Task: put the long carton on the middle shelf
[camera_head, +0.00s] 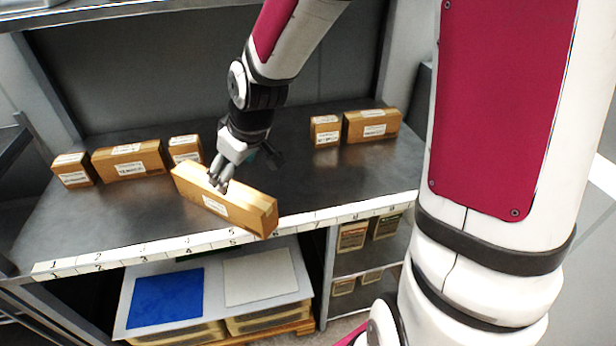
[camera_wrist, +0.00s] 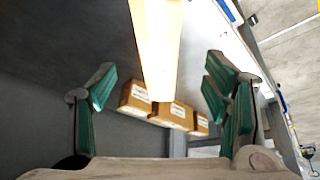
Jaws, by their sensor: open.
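A long brown carton (camera_head: 238,213) with white labels lies at a slant at the front of the grey shelf (camera_head: 300,185). Its right end reaches over the numbered front strip near 5; I cannot tell whether its underside touches the shelf. My gripper (camera_head: 221,184) is at the carton's upper side, left of its middle, with its fingers seen against it. In the wrist view the fingers (camera_wrist: 160,85) are spread wide, and the pale, brightly lit carton (camera_wrist: 155,45) runs between them from the top edge. Their contact with the carton cannot be made out.
Behind and left stand a small carton (camera_head: 74,171), a longer one (camera_head: 130,161) and another small one (camera_head: 186,150). Two more cartons (camera_head: 325,131) (camera_head: 371,126) stand at the back right. Below are a blue sheet (camera_head: 166,298) and shelves with boxes (camera_head: 352,237). The shelf's right front is clear.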

